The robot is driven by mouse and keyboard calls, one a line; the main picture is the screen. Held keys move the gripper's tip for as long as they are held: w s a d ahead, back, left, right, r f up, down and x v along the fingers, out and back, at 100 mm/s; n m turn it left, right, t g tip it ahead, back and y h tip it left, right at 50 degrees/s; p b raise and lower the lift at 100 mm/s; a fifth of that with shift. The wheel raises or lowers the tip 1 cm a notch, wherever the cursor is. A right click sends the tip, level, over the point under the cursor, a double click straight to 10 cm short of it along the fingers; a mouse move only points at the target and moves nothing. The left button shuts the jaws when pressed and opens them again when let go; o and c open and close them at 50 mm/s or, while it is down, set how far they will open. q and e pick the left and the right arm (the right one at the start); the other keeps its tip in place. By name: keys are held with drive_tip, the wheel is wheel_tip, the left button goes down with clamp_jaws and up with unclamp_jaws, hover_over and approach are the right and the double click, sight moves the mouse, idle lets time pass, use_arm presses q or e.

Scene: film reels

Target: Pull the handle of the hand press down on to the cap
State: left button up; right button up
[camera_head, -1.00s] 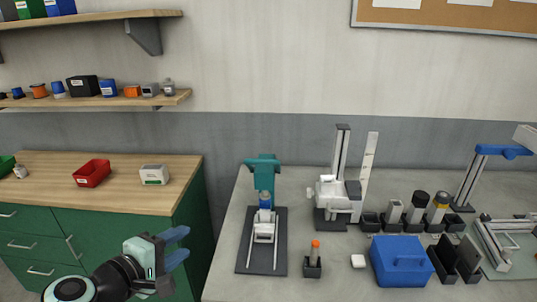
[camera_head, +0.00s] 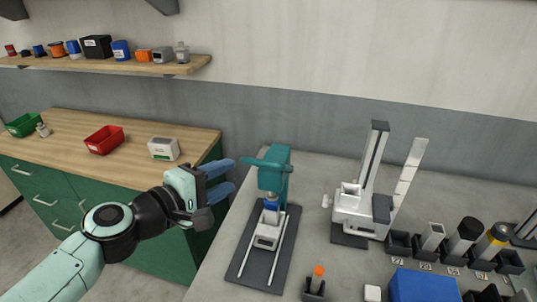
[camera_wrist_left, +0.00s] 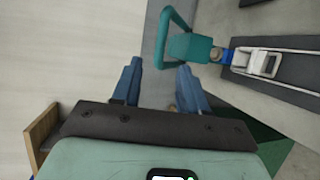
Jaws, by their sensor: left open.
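The teal hand press (camera_head: 273,178) stands at the back end of a dark base plate (camera_head: 247,268) on the grey bench. Its handle (camera_head: 262,163) is a teal bar reaching left from the head; in the left wrist view the handle (camera_wrist_left: 170,22) is a bent loop. Below the head is the blue cap (camera_head: 271,203), over a white carriage (camera_head: 268,238) on rails. The cap also shows in the left wrist view (camera_wrist_left: 227,56). My left gripper (camera_head: 230,179) is open and empty, just left of the press, its blue fingers (camera_wrist_left: 158,77) short of the handle. My right gripper is out of view.
A white stand with a column (camera_head: 362,210) is to the right of the press. An orange-topped holder (camera_head: 315,283) and a blue box (camera_head: 423,287) are in front. The wooden counter (camera_head: 100,170) with a red bin (camera_head: 104,140) is on the left.

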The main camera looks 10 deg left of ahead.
sight(254, 163)
use_arm(q)
drive_tip(key=x, duration=1.2)
drive_tip(key=shift+w+d+f, duration=0.1)
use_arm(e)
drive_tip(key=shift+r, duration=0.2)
